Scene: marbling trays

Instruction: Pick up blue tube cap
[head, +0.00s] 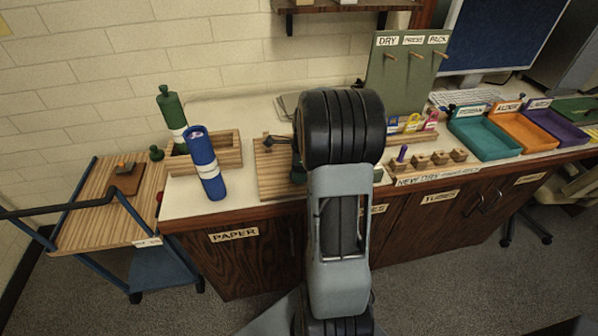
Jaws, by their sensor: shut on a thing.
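The blue tube (206,165) stands upright, leaning slightly in the picture, at the left end of the counter. It has a white band, and its top end looks pale and open, with no knobbed cap on it. I cannot make out a separate blue cap anywhere. My arm rises through the middle of the view and hides what is behind it. My gripper cannot be made out; it is hidden behind the arm or out of sight.
A green tube (170,111) with a knobbed cap stands behind in a wooden rack (229,155). A wooden board (270,178) lies left of my arm. Teal (487,151), orange (525,146) and purple (560,137) trays are at right. A cart (90,228) stands left.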

